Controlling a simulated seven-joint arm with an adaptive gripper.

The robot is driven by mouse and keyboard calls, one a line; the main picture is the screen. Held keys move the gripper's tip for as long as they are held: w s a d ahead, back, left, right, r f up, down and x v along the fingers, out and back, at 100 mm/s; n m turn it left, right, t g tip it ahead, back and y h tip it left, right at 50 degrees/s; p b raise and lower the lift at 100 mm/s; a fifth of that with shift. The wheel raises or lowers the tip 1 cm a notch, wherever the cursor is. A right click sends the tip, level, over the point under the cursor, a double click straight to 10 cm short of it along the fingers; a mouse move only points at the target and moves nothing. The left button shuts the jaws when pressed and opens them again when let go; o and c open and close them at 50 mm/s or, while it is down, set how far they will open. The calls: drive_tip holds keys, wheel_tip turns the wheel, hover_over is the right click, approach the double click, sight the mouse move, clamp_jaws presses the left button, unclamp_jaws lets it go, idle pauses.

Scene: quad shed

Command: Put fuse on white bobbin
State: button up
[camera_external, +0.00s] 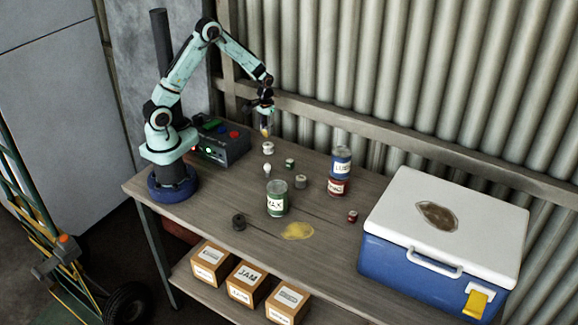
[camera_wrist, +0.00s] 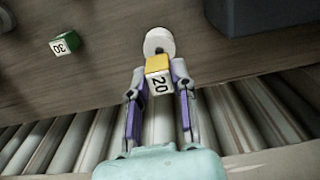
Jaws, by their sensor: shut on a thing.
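My gripper (camera_wrist: 158,82) is shut on a yellow fuse (camera_wrist: 158,64) with a white label reading 20. In the external view my gripper (camera_external: 266,114) points down and holds the fuse (camera_external: 266,130) in the air above the table. The white bobbin (camera_external: 268,148) stands on the table just below the fuse, with a visible gap between them. In the wrist view the white bobbin (camera_wrist: 159,41) shows just beyond the fuse, which hides part of its near side.
A green fuse (camera_wrist: 65,44) marked 30 lies nearby. A control box (camera_external: 222,143) is left; a cooler (camera_external: 400,260) is right.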

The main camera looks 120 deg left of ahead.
sight(268, 137)
drive_tip(key=shift+w+a+f, duration=0.1)
drive_tip(key=shift+a+f, duration=0.1)
drive_tip(key=shift+f, duration=1.6)
drive_tip(key=shift+f, duration=0.1)
drive_tip(key=o, duration=0.8)
